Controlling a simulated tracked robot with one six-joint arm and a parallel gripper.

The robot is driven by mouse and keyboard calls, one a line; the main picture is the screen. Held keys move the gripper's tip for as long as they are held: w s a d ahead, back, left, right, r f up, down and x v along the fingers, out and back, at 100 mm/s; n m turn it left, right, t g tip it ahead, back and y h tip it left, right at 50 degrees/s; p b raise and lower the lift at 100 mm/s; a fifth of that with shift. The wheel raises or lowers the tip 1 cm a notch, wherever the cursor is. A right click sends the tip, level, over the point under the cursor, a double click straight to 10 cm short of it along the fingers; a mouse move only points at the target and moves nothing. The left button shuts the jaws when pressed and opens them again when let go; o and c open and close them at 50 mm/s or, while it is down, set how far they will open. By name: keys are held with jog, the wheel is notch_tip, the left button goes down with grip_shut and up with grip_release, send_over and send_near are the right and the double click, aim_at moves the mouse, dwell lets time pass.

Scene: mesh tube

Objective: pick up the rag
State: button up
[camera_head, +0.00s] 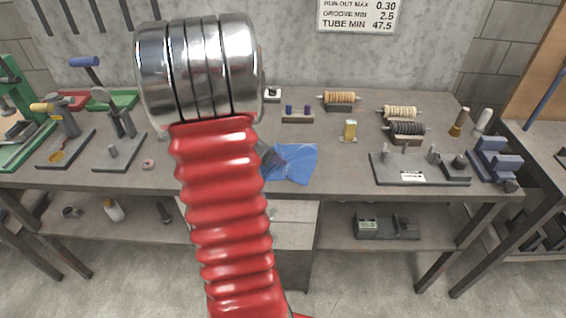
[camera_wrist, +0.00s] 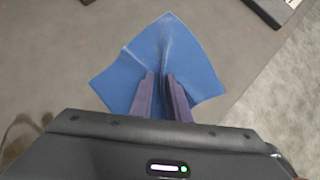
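The blue rag (camera_head: 296,163) lies spread out near the front edge of the workbench, just right of my red arm. In the wrist view the rag (camera_wrist: 185,55) is creased, with folds running down to my fingers. My gripper (camera_wrist: 160,76) is over the rag, its two dark fingers close together with a narrow strip of blue between them. I cannot tell whether they pinch the cloth or only stand around it. In the head view my arm hides most of the gripper and the rag's left part.
Wound spools (camera_head: 340,98) stand farther back. Two stands (camera_head: 118,143) are on the left. The bench just right of the rag is clear.

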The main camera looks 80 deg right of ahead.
jog(key=shift+a+f, duration=0.1)
jog(key=shift+f, duration=0.05)
jog(key=shift+c, duration=1.3)
grip_shut()
notch_tip(320, 180, up, 12)
jog(key=shift+r, duration=0.25)
notch_tip(320, 180, up, 9)
jog(key=shift+f, duration=0.15)
